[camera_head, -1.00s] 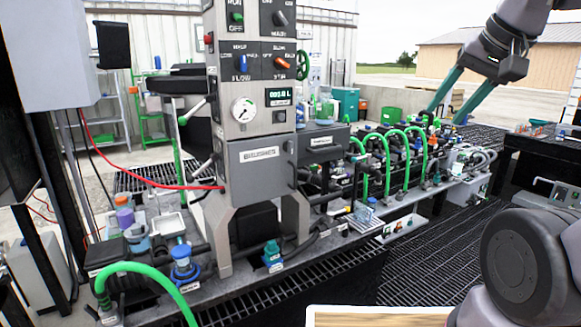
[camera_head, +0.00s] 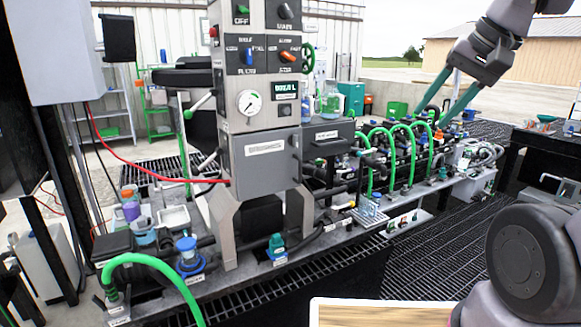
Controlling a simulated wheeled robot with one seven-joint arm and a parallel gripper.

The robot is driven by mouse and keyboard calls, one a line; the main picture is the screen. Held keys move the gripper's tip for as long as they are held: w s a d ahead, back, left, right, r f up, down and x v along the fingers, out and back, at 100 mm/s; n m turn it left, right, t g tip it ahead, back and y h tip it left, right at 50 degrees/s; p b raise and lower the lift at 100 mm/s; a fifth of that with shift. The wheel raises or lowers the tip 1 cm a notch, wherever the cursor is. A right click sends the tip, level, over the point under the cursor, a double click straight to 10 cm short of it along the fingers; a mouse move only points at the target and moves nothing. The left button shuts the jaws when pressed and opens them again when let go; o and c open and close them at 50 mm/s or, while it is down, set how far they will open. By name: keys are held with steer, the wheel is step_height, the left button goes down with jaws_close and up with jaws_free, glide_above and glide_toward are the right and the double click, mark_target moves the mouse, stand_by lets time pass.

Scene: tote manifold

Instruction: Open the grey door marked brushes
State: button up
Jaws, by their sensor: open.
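The grey door (camera_head: 262,172) with a white label sits low on the front of the grey control column, left of centre in the head view. Its label is blurred now, but reads as brushes in the earlier frame. The door looks shut. A dark upright handle (camera_head: 295,152) stands at its right edge. My gripper (camera_head: 456,98) is at the upper right, its two long teal fingers apart with nothing between them. It is well to the right of the door and touches nothing that I can see.
The column has knobs and a gauge (camera_head: 250,103). A second grey box (camera_head: 328,137) with a label adjoins the door at right. Green hoses (camera_head: 408,150) and bottles crowd the bench. A red cable (camera_head: 150,172) runs left of the door. Grating floor (camera_head: 440,245) lies clear in front.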

mark_target(301, 167)
steer(key=w+a+f+m+g+y, duration=0.35)
steer(key=w+a+y, duration=0.25)
steer(key=a, duration=0.4)
steer(key=w+a+f+m+g+y, duration=0.2)
steer(key=w+a+f+m+y, duration=0.3)
steer(key=a, duration=0.5)
steer(key=w+d+f+m+t+h, duration=0.1)
steer(key=w+f+m+t+h, duration=0.1)
steer(key=w+f+m+t, duration=1.4)
steer(key=w+a+f+g, duration=0.1)
steer(key=w+a, duration=0.1)
steer(key=w, duration=0.1)
steer(key=w+a+f+n+g, duration=0.1)
steer(key=w+a, duration=0.1)
steer(key=w, duration=0.1)
steer(key=w+a+f+n+g, duration=0.1)
steer(key=w+a, duration=0.2)
steer(key=shift+a, duration=0.1)
steer(key=shift+c, duration=0.4)
jaws_close()
